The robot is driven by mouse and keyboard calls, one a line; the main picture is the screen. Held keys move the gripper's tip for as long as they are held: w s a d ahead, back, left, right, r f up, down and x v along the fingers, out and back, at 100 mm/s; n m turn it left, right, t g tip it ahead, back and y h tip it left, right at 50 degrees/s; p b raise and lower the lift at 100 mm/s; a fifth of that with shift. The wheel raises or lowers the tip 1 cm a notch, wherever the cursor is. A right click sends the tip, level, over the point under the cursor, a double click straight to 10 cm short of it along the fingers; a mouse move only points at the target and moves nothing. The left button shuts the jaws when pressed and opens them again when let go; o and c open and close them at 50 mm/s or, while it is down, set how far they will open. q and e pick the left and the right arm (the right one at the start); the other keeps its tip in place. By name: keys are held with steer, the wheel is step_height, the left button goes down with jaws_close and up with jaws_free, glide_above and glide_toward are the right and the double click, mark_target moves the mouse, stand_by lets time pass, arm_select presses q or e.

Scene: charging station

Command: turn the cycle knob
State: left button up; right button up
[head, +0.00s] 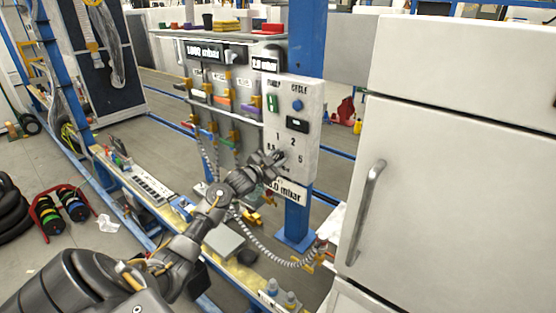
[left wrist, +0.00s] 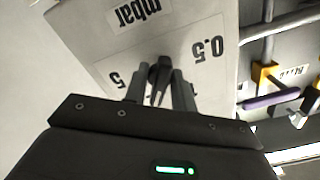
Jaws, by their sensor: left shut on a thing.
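A white control panel (head: 305,105) on a blue post has a green switch (head: 272,103), a blue button (head: 297,104) under the word CYCLE, and a dial with numbers. A dark knob (left wrist: 158,73) at the middle of that dial shows in the left wrist view, between 0.5 and 5. My left gripper (head: 275,157) reaches the dial from the lower left and mostly hides the knob in the head view. In the left wrist view its two fingers (left wrist: 158,88) are shut on the knob, one on each side. My right gripper is not in view.
A white cabinet (head: 450,160) with a long handle stands close on the right. Left of the panel is a rack with coloured valves (head: 222,100). A grey hose (head: 265,250) hangs below the panel. A low bench (head: 150,187) runs under my arm.

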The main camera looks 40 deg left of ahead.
arm_select(q)
steer(key=m+b, duration=0.2)
steer(key=m, duration=0.1)
steer(key=m+b, duration=0.2)
steer(key=shift+f+m, duration=0.2)
steer(key=shift+m, duration=0.2)
steer(key=m+b, duration=0.4)
steer(key=m, duration=0.1)
steer(key=shift+r, duration=0.1)
steer(key=shift+m, duration=0.3)
steer(key=o, duration=0.7)
steer(key=s+b, duration=0.3)
steer(key=s, duration=0.8)
steer(key=shift+d, duration=0.15)
steer(key=shift+w, duration=0.1)
